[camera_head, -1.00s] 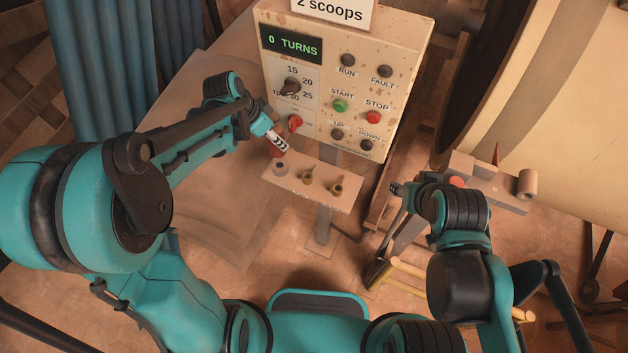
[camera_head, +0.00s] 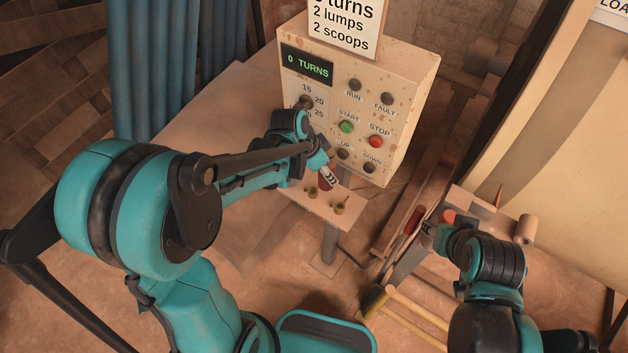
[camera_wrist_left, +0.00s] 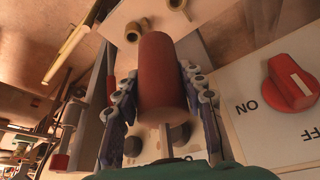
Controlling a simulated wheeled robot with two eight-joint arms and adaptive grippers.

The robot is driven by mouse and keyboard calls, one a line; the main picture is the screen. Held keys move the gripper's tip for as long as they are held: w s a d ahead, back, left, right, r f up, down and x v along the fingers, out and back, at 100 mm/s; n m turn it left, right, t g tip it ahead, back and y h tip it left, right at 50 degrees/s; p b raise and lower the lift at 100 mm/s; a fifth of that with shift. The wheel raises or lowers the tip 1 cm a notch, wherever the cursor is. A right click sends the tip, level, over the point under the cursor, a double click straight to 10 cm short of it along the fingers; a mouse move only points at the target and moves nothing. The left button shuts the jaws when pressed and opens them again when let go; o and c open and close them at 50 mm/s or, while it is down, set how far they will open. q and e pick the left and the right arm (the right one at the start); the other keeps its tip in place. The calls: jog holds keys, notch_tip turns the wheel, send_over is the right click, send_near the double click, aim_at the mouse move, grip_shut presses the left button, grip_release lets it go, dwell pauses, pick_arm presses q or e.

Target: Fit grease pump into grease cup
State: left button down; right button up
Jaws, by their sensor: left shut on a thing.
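My left gripper (camera_head: 328,177) is shut on a red cylinder, probably the grease pump (camera_wrist_left: 163,75). In the left wrist view the cylinder sits between both fingers and points away from the palm. In the head view its red end (camera_head: 325,184) shows just above a small shelf (camera_head: 328,218). Two small brass cups stand on the shelf, one (camera_head: 312,191) left of the cylinder's end and one (camera_head: 340,208) below and right of it. The left wrist view shows them beyond the cylinder (camera_wrist_left: 132,32). I cannot tell whether the cylinder touches a cup. My right gripper (camera_head: 432,231) is at the right; its fingers are unclear.
A control panel (camera_head: 400,70) with buttons and a red on/off knob (camera_wrist_left: 291,82) stands close behind the left gripper. A large pale drum (camera_head: 560,140) is at the right. Blue curtains (camera_head: 160,70) hang at the left.

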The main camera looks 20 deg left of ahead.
pick_arm(q)
jog(key=a+f, duration=0.1)
jog(key=f, duration=0.1)
jog(key=w+a+f+b, duration=0.1)
jog(key=a+f, duration=0.2)
jog(key=f, duration=0.1)
jog(key=shift+w+a+f+b, duration=0.2)
jog(key=shift+w+f+b, duration=0.15)
jog(key=shift+w+b, duration=0.05)
jog(key=shift+f, duration=0.1)
jog(key=c, duration=0.9)
grip_release()
jog(key=shift+f, duration=0.1)
